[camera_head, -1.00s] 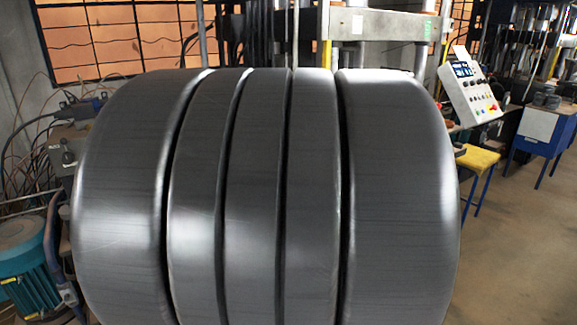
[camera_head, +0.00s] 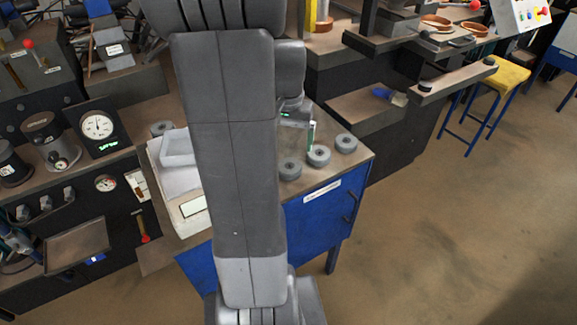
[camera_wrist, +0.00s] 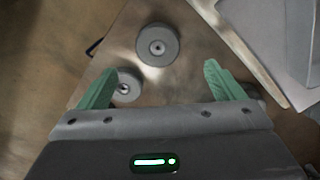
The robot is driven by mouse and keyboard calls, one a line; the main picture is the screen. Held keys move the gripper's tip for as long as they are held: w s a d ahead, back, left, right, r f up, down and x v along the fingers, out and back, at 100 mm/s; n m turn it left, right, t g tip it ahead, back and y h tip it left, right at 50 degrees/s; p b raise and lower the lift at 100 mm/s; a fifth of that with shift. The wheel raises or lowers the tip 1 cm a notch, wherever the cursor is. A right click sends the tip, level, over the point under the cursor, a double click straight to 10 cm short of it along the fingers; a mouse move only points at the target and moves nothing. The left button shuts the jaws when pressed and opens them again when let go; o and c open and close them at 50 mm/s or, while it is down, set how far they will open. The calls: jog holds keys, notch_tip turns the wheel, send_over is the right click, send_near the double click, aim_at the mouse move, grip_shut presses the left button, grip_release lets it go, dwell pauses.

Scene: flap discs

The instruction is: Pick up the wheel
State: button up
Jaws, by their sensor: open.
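Three grey wheels, thick discs with a centre hole, stand in a row on the table: a near wheel (camera_head: 290,171), a middle wheel (camera_head: 318,156) and a far wheel (camera_head: 346,144). In the wrist view one wheel (camera_wrist: 157,43) lies ahead, roughly midway between the green fingers and a little beyond their tips. A second wheel (camera_wrist: 127,87) lies by the left finger, which partly covers it. My gripper (camera_wrist: 160,69) is open with nothing between its fingers.
The blue table (camera_head: 318,222) has a wooden top. A white tray (camera_head: 177,150) and a pale box sit on its left side, partly behind my arm. A machine with gauges (camera_head: 98,124) stands at left, and a yellow stool (camera_head: 505,76) at right. The right floor is clear.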

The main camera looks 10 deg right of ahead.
aim_at(290, 164)
jog(key=f, duration=0.8)
jog(key=shift+w+d+f, duration=0.2)
jog(key=shift+d, duration=0.1)
jog(key=c, duration=1.2)
